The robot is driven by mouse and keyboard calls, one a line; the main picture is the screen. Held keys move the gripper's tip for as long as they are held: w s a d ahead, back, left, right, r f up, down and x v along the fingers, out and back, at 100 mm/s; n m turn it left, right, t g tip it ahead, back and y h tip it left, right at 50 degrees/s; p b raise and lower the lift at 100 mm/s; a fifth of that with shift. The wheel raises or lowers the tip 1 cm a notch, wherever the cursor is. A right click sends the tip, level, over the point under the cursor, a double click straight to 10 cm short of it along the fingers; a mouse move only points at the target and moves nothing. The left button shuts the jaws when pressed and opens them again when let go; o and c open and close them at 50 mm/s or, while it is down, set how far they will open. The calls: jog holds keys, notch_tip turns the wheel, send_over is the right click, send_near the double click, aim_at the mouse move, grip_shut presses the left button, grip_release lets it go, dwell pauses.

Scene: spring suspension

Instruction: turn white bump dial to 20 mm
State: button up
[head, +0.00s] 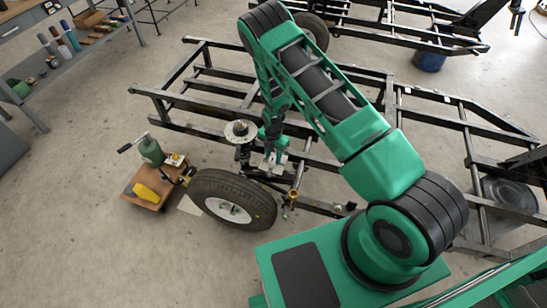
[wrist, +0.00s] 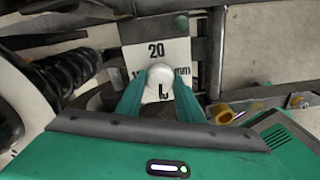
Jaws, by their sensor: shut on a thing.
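The white bump dial (wrist: 161,76) is a round white knob on a white plate (wrist: 172,52) in the middle of the wrist view. The plate reads "20" above the knob and "mm" at its right; a number at its left is partly hidden by a finger. A dark mark shows just below the knob; I cannot tell whether it is a pointer. My gripper (wrist: 160,83) is shut on the dial, one green finger on each side. In the head view the plate (head: 278,158) shows small beside the frame, and my gripper (head: 270,135) is above it.
The tire (head: 232,199) stands beside the black frame (head: 215,72) in the head view. A yellow-brass part (wrist: 224,113) is at right. A cart (head: 148,190) stands left of the tire.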

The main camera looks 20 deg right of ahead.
jog(key=m, duration=0.8)
jog(key=shift+m, duration=0.4)
jog(key=m, duration=0.4)
jog(key=shift+m, duration=0.3)
jog(key=m, duration=0.8)
jog(key=shift+d, duration=0.1)
jog(key=m, duration=0.4)
jog(key=shift+m, duration=0.3)
jog(key=m, duration=0.4)
jog(key=shift+m, duration=0.3)
jog(key=m, duration=0.4)
jog(key=shift+s, duration=0.1)
jog(key=shift+m, duration=0.3)
